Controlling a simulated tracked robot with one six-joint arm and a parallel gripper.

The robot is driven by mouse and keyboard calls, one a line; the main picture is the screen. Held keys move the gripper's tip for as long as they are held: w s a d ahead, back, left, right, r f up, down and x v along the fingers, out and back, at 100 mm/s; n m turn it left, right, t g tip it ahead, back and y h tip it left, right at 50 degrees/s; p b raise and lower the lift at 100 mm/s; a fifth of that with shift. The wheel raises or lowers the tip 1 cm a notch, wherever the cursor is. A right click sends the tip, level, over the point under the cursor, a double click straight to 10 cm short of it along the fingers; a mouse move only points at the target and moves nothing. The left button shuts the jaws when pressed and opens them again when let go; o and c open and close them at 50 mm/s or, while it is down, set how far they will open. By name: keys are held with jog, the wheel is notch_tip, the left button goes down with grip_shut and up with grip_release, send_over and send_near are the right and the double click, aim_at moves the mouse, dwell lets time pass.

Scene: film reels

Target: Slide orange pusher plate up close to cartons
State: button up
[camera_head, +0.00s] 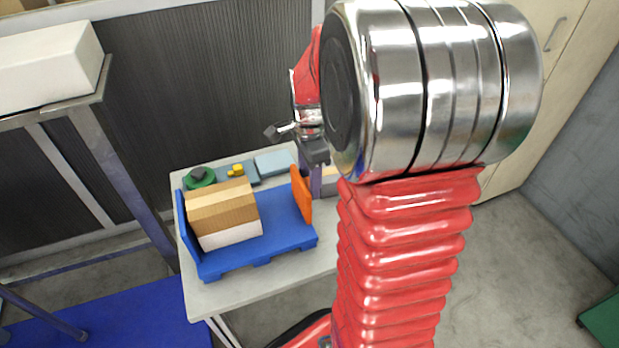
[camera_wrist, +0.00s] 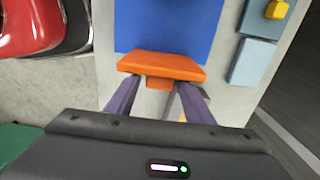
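The orange pusher plate (camera_head: 301,195) stands upright at the right end of the blue tray (camera_head: 285,225). The tan and white cartons (camera_head: 224,207) stand in a row at the tray's left end, with bare blue floor between them and the plate. My gripper (camera_head: 315,180) is at the plate's right side, partly hidden by my arm. In the wrist view, the purple fingers of my gripper (camera_wrist: 158,88) are apart, one on each side of a small orange tab (camera_wrist: 159,84) on the orange plate (camera_wrist: 162,66). A narrow gap seems to show beside the tab.
The tray rests on a grey table (camera_head: 240,287). Behind it are a green round item (camera_head: 200,180), a yellow piece (camera_head: 236,170) and light blue boxes (camera_head: 273,162). A metal-framed shelf with a white box (camera_head: 45,65) stands at left.

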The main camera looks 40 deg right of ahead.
grip_shut()
dwell(0.4)
